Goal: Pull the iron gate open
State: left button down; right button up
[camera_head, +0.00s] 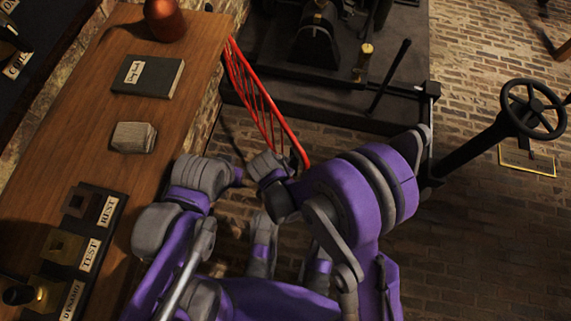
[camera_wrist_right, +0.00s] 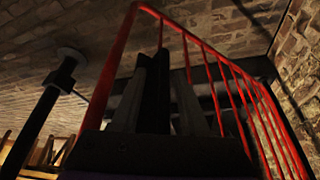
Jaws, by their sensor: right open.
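The red iron gate (camera_head: 262,100) is a barred panel. In the head view it runs from the wooden bench's far corner to beside my purple and grey arms, which cover its near lower part. In the right wrist view the gate's top rail (camera_wrist_right: 205,42) runs down to the right, and its end post stands at the left. My right gripper (camera_wrist_right: 158,90) is open in front of the bars. I cannot tell whether its dark fingers touch a bar. In the head view its fingertips are hidden among the arm links. I cannot make out my left gripper.
The wooden bench (camera_head: 170,62) at the left holds a dark book (camera_head: 147,76), a pale block (camera_head: 134,137) and a labelled rack (camera_head: 93,235). A dark machine platform (camera_head: 325,118) stands beyond the gate. A black handwheel (camera_head: 533,108) stands right. Brick floor (camera_head: 480,230) is clear at lower right.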

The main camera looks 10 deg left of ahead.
jog(key=p+v, duration=0.6)
jog(key=v, duration=0.4)
jog(key=shift+r, duration=0.2)
jog(key=shift+c, duration=0.3)
